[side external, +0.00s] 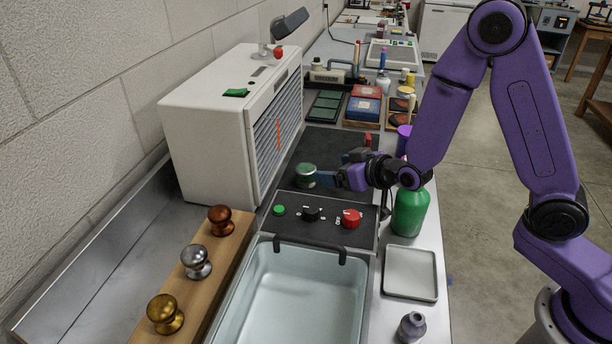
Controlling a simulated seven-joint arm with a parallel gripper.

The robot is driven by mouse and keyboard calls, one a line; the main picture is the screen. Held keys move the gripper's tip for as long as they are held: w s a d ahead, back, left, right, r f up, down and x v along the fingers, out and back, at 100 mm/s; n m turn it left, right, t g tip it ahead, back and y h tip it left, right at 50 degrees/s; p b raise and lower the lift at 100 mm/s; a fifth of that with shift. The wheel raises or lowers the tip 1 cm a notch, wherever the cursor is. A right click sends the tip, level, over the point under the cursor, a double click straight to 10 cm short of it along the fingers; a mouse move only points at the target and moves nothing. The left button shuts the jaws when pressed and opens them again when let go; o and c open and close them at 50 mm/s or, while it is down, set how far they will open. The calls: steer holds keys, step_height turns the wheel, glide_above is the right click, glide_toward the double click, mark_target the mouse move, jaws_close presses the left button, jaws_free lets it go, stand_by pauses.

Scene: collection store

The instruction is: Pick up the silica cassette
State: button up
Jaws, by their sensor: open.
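A short round canister with a green top and pale rim, which looks like the silica cassette (305,175), stands on the dark mat (322,143) in front of the white cabinet. My gripper (318,178) points left, low over the mat, with its fingers open right at the canister's right side. I cannot tell whether the fingertips touch it or reach around it. The far finger is largely hidden.
The white cabinet (205,130) stands close on the left. A panel with knobs (325,217) and a pale basin (300,290) lie in front. A green bottle (410,212) stands just right of my gripper. Trays and jars crowd the bench behind.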

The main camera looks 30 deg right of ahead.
mark_target(307, 169)
steer(key=shift+w+a+f, duration=0.1)
steer(key=shift+w+f, duration=0.25)
steer(key=shift+f, duration=0.1)
steer(key=shift+x, duration=5.65)
steer(key=c, duration=1.1)
